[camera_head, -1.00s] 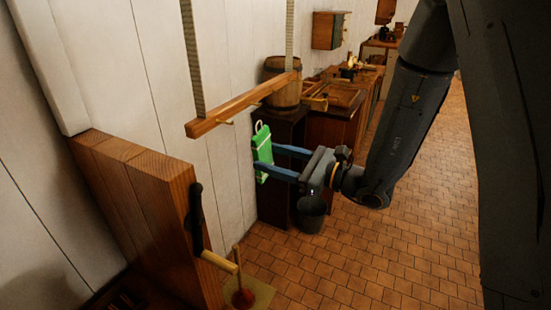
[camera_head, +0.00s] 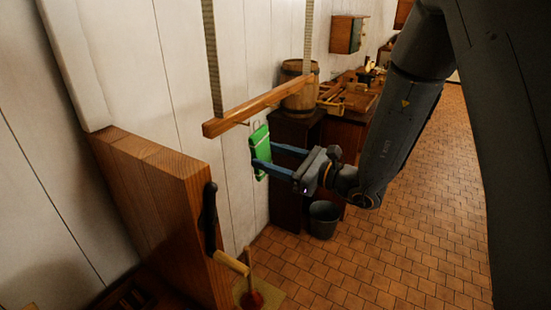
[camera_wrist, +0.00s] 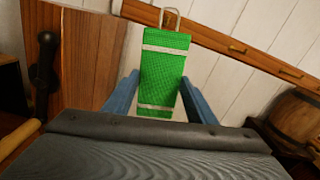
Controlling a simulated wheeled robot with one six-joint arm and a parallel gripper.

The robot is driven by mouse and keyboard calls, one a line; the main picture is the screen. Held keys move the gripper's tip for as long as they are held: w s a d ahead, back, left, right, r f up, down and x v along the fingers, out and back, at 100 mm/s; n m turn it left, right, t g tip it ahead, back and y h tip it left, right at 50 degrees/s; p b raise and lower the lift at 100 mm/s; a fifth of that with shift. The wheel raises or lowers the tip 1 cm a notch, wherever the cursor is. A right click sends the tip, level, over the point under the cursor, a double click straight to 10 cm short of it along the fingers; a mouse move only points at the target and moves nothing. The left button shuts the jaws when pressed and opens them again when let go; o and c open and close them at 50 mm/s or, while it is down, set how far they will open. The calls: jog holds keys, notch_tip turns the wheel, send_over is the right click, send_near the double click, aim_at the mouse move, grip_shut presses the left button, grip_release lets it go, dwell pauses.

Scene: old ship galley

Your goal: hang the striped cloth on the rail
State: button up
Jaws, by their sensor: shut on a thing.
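The striped cloth (camera_head: 260,153) is green with pale bands and is held upright between the blue fingers of my gripper (camera_head: 269,158). In the wrist view the cloth (camera_wrist: 163,82) shows two pale stripes and a pale loop (camera_wrist: 170,18) at its top. My gripper is shut on the cloth. The rail (camera_head: 258,106) is a wooden bar hung on two straps, with small pegs under it. In the head view the cloth is just below the rail. In the wrist view the loop overlaps the rail (camera_wrist: 225,41); I cannot tell whether it touches a peg.
A wooden partition (camera_head: 150,200) with a black handle (camera_head: 209,217) stands left of the rail. A barrel (camera_head: 299,88) sits on a dark cabinet behind the cloth. A grey bucket (camera_head: 324,218) stands on the tiled floor. The floor at right is open.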

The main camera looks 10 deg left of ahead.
aim_at(264, 158)
jog(key=shift+w+a, duration=0.1)
jog(key=shift+a, duration=0.05)
jog(key=shift+w+a, duration=0.1)
jog(key=shift+a, duration=0.2)
jog(key=shift+b+x, duration=0.45)
jog(key=shift+x, duration=0.4)
dwell(1.3)
jog(key=shift+w+a+f+b, duration=0.15)
jog(key=shift+a+f+b, duration=0.1)
jog(key=shift+f+b, duration=0.25)
dwell(0.7)
jog(key=o, duration=1.1)
jog(key=shift+o, duration=0.2)
